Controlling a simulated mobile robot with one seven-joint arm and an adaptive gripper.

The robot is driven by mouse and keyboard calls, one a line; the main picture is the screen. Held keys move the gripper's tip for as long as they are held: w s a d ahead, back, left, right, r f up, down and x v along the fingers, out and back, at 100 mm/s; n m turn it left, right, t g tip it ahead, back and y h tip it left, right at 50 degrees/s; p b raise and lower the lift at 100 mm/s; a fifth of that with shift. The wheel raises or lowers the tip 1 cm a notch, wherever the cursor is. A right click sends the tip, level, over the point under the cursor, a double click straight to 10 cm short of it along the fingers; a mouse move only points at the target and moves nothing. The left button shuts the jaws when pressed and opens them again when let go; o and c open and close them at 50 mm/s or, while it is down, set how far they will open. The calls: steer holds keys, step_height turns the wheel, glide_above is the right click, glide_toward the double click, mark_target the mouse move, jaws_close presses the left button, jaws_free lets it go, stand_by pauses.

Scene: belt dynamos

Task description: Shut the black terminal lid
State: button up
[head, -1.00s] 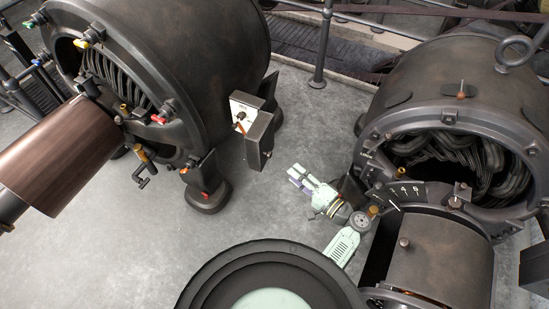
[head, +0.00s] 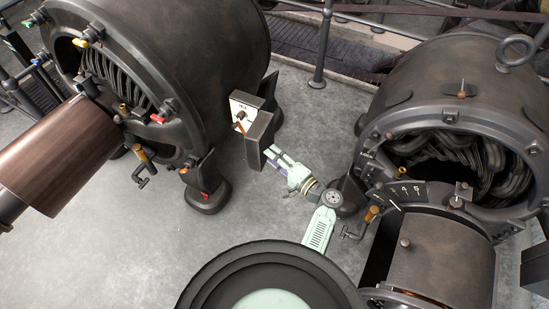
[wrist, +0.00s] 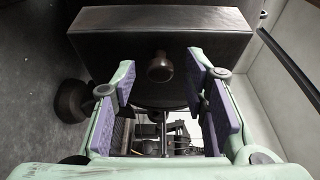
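The black terminal lid (head: 259,138) stands swung open at the right of a white terminal panel (head: 244,107) on the left dynamo. In the wrist view the lid (wrist: 160,38) fills the top as a wide dark box shape, with a round dark knob (wrist: 160,67) at its lower middle. My gripper (head: 271,157) is at the lid's lower right in the head view. In the wrist view my gripper (wrist: 161,82) is open, its purple-padded fingers either side of the knob's lower end.
The left dynamo (head: 170,50) stands behind the lid, with a dark foot (head: 208,190) below. A second dynamo (head: 440,90) stands at the right, near my arm. The grey floor (head: 300,120) between them is clear. Railings run along the back.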

jaws_close()
stand_by(0.3)
stand_by(0.4)
